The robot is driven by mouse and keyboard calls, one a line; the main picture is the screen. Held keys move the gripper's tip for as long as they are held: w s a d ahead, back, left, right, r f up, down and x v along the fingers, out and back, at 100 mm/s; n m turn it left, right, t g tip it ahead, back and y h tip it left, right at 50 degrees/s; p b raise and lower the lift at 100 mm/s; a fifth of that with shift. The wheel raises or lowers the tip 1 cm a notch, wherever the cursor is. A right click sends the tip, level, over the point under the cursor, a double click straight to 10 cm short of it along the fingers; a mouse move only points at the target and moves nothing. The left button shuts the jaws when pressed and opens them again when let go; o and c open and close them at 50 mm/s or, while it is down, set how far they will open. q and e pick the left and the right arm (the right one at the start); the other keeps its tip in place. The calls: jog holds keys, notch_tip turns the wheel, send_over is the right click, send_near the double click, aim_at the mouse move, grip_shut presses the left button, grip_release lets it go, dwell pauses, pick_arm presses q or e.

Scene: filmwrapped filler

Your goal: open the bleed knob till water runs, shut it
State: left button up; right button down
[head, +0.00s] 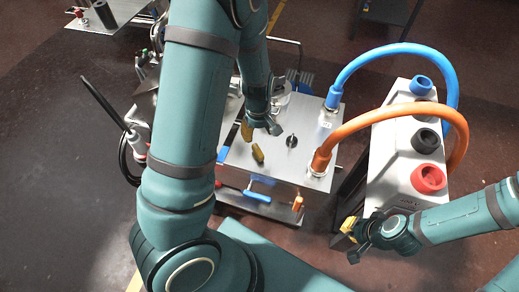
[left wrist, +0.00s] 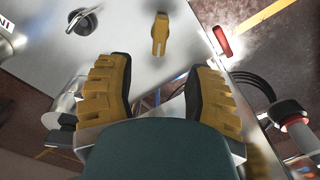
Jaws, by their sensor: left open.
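A yellow lever-like knob (head: 258,153) stands on the top plate of the metal cabinet (head: 235,160). It also shows in the left wrist view (left wrist: 160,32), beyond my fingers and between their lines. A black knob with a pointer (head: 291,141) sits right of it on the plate; it also shows in the left wrist view (left wrist: 82,20). I cannot tell which is the bleed knob. My left gripper (head: 250,130) is open above the plate, apart from the yellow knob (left wrist: 158,90). My right gripper (head: 350,238) is off the cabinet's lower right; its jaws are unclear. No running water shows.
Blue (head: 383,52) and orange (head: 385,116) hoses arch from the plate to a white unit (head: 393,165) on the right. A blue handle (head: 257,196) and an orange-capped fitting (head: 298,204) are at the cabinet front. A red part (left wrist: 222,40) sits at the plate edge.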

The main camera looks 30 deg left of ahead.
aim_at(258, 150)
pick_arm(q)
jog(key=f+b, duration=0.1)
jog(key=f, duration=0.3)
jog(key=f+b, duration=0.2)
jog(key=f, duration=0.2)
jog(key=f+b, duration=0.1)
jog(key=f, duration=0.4)
jog(key=shift+w+a, duration=0.15)
jog(key=shift+a, duration=0.15)
jog(key=shift+r, duration=0.1)
grip_shut()
